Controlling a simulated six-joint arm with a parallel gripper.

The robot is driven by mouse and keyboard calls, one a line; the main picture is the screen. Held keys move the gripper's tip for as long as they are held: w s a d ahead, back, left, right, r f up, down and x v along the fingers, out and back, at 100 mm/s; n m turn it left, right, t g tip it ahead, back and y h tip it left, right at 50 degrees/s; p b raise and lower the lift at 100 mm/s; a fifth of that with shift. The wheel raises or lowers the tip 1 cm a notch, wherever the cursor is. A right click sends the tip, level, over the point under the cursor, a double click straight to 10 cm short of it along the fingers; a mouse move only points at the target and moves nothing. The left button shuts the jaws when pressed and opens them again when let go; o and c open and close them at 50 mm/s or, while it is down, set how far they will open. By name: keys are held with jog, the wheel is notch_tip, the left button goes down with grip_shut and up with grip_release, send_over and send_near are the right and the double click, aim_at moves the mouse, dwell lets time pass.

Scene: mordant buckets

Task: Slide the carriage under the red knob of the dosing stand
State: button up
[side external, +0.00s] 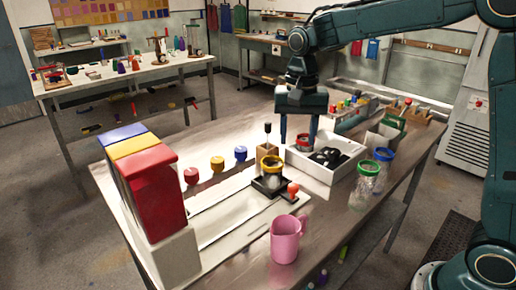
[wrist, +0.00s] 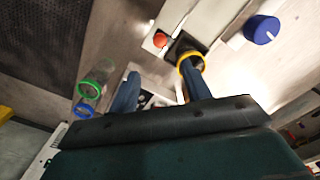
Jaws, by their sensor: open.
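The carriage (side external: 270,187) is a dark square holder on a pale track, with an orange-red ball handle (side external: 293,188). A yellow-rimmed jar (side external: 271,167) stands in it; the jar's rim (wrist: 190,63) and the ball (wrist: 160,40) also show in the wrist view. The dosing stand has blue, yellow and red hoppers (side external: 152,185) at the left. Red (side external: 190,176), yellow (side external: 217,163) and blue (side external: 240,154) knobs sit along its far side. My gripper (side external: 298,138) is open, pointing down behind and right of the carriage, apart from it. A red-rimmed jar (side external: 303,146) shows between or behind its fingers; I cannot tell which.
A white tray (side external: 340,172) with black items lies right of the carriage. Green-rimmed (side external: 385,160) and blue-rimmed (side external: 367,180) jars stand near the right edge. A pink mug (side external: 286,245) stands in front of the track. A wooden block (side external: 268,150) stands behind the carriage.

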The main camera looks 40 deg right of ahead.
aim_at(293, 186)
notch_tip(293, 186, down, 14)
jog(key=shift+r, duration=0.1)
dwell(0.7)
jog(key=shift+c, duration=0.2)
grip_shut()
